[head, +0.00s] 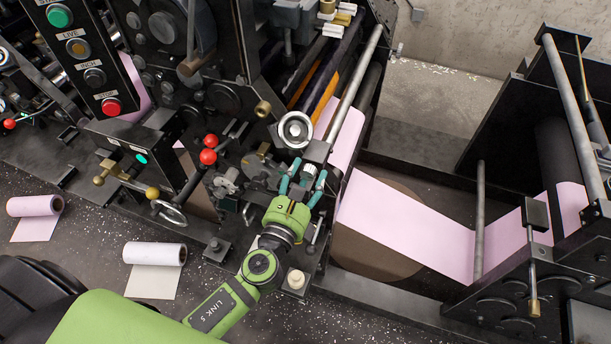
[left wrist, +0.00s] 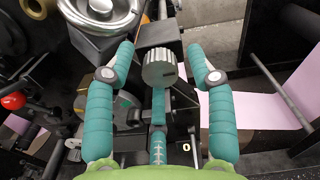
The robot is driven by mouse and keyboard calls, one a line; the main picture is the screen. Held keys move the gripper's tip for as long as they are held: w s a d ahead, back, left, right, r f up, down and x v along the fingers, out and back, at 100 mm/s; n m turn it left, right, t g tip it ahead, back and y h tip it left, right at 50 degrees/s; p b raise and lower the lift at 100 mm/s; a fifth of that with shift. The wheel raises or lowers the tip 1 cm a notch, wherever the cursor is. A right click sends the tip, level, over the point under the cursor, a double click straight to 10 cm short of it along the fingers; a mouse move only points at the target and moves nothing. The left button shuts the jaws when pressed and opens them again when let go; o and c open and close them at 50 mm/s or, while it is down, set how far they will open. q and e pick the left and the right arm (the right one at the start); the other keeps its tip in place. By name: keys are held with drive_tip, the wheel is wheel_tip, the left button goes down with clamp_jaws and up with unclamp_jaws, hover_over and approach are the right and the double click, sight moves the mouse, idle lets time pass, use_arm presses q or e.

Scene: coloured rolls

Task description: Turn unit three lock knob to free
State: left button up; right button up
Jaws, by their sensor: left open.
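A silvery knurled knob (left wrist: 159,68) sits on a dark block of the machine, in the middle of the left wrist view. It also shows small in the head view (head: 309,170). I cannot read any lock or free marking on it. My left gripper (head: 308,168) is open, its teal fingers reaching in from below. In the left wrist view, the fingers (left wrist: 160,56) stand on either side of the knob, with a visible gap on both sides. My right gripper is not in view.
A chrome handwheel (head: 296,130) stands just beyond the knob. Red ball levers (head: 208,156) and a crank wheel (head: 170,212) are to the left. A pink web (head: 405,222) runs to the right. Small rolls (head: 154,254) lie on the speckled floor.

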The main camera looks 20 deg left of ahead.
use_arm(q)
clamp_jaws()
drive_tip(key=shift+f+n, duration=0.1)
drive_tip(key=shift+n, duration=0.2)
drive_tip(key=n+b, duration=0.1)
drive_tip(key=n, duration=0.1)
drive_tip(key=shift+n, duration=0.3)
drive_tip(key=n+b, duration=0.2)
drive_tip(key=n, duration=0.3)
drive_tip(key=shift+n, duration=0.3)
drive_tip(key=n, duration=0.9)
unclamp_jaws()
